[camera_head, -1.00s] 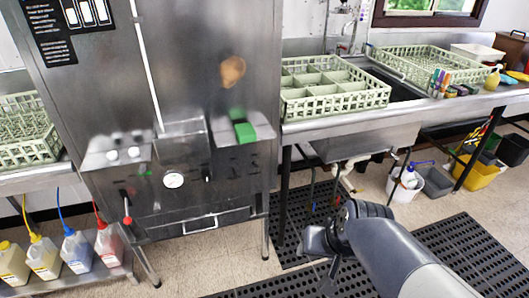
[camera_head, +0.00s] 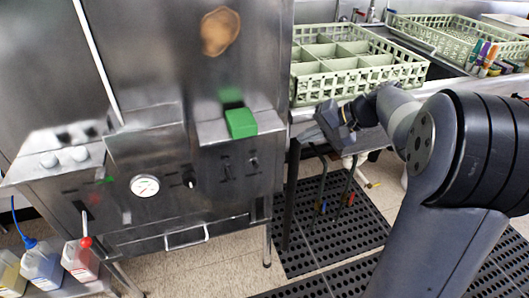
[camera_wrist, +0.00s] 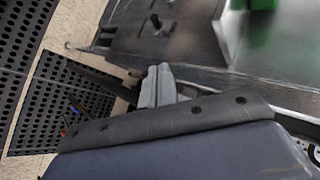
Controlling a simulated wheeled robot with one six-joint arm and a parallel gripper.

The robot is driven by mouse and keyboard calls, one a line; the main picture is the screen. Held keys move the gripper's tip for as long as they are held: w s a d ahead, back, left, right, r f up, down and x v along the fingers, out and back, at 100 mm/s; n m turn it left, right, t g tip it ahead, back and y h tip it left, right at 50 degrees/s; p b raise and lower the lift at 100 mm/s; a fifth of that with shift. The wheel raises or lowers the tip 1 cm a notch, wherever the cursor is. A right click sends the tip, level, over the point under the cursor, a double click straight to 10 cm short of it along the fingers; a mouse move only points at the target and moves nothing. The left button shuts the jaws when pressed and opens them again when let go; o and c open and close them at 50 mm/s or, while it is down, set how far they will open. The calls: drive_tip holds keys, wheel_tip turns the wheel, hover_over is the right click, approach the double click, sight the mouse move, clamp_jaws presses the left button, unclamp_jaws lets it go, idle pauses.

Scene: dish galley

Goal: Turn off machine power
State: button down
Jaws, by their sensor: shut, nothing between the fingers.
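The stainless steel machine (camera_head: 150,95) fills the left of the head view. Its sloped front panel carries a round white gauge (camera_head: 145,186), a black knob (camera_head: 189,178), a left toggle switch (camera_head: 227,172) and a right toggle switch (camera_head: 253,162). A green block (camera_head: 240,122) sits above the switches. The panel labels are too small to read. My gripper (camera_head: 328,125) is to the right of the panel, apart from it, in front of the rack counter.
A pale green dish rack (camera_head: 350,75) stands on the counter right of the machine. A red-tipped lever (camera_head: 86,242) and a drawer-like handle (camera_head: 186,238) are low on the machine. Bottles (camera_head: 42,265) stand at lower left. Black mats (camera_head: 340,225) cover the floor.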

sight(255, 163)
drive_tip(key=shift+w, duration=0.1)
idle(0.3)
drive_tip(key=b+x, duration=0.2)
drive_tip(key=x, duration=0.8)
drive_tip(key=shift+a+f, duration=0.15)
drive_tip(key=shift+f, duration=0.05)
drive_tip(key=shift+s+a+f, duration=0.5)
drive_tip(key=shift+s+a, duration=0.15)
drive_tip(key=shift+a, duration=0.2)
drive_tip(key=shift+s+a+f, duration=0.3)
drive_tip(key=shift+a+f, duration=0.05)
drive_tip(key=shift+a, duration=0.15)
drive_tip(key=shift+f+b, duration=0.25)
drive_tip(key=shift+b, duration=0.8)
